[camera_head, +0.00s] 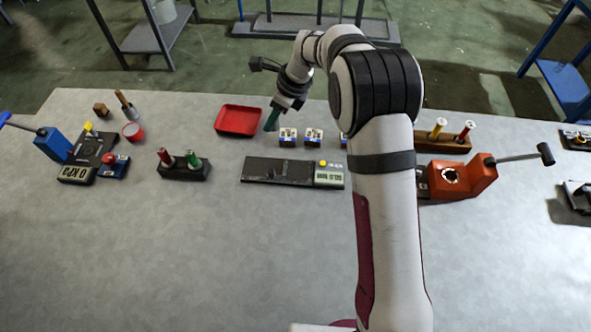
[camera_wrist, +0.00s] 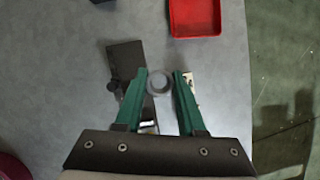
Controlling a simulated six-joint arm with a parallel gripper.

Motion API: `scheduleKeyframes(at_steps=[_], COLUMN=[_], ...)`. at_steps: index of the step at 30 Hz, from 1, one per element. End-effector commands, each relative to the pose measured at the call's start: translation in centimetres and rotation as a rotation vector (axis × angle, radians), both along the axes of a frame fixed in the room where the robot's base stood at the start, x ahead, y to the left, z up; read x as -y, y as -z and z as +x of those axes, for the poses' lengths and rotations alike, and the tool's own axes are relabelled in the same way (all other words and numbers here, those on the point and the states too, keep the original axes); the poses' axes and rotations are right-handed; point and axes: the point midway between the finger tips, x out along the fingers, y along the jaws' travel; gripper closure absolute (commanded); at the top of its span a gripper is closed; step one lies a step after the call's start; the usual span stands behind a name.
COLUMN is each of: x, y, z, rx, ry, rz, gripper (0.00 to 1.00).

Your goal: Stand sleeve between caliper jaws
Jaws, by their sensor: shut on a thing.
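The sleeve, a short grey ring (camera_wrist: 160,82), is between the tips of my gripper (camera_wrist: 161,78) in the wrist view, and my gripper is shut on it. The ring's opening faces the wrist camera. In the head view my gripper's green fingers (camera_head: 272,119) point down behind the caliper, near the red tray; the sleeve cannot be made out there. The caliper (camera_head: 278,171) is a dark flat bar with a display at its right end, lying on the table.
A red tray (camera_head: 239,120) lies beside my gripper. Small boxes (camera_head: 288,137) stand behind the caliper. A dark rack (camera_head: 183,172) with red and green pieces is to its left. An orange device (camera_head: 466,178) is at right. The table's front is clear.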

Motion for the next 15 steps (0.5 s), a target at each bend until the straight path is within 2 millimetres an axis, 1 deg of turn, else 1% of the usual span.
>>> scheduleKeyframes(at_steps=[3,5,8,12,15], x=[0.0,0.5,2.1,4.8,6.1], y=[0.0,0.3,1.5,3.3,4.1], z=[0.0,-0.3,-1.4,-3.7,-5.0], rx=[0.0,-0.002,-0.006,-0.008,-0.006], ry=[-0.003,-0.031,-0.16,-0.402,-0.533], rz=[-0.001,-0.006,-0.021,-0.021,-0.008], gripper=[1.0,1.0,1.0,1.0,1.0])
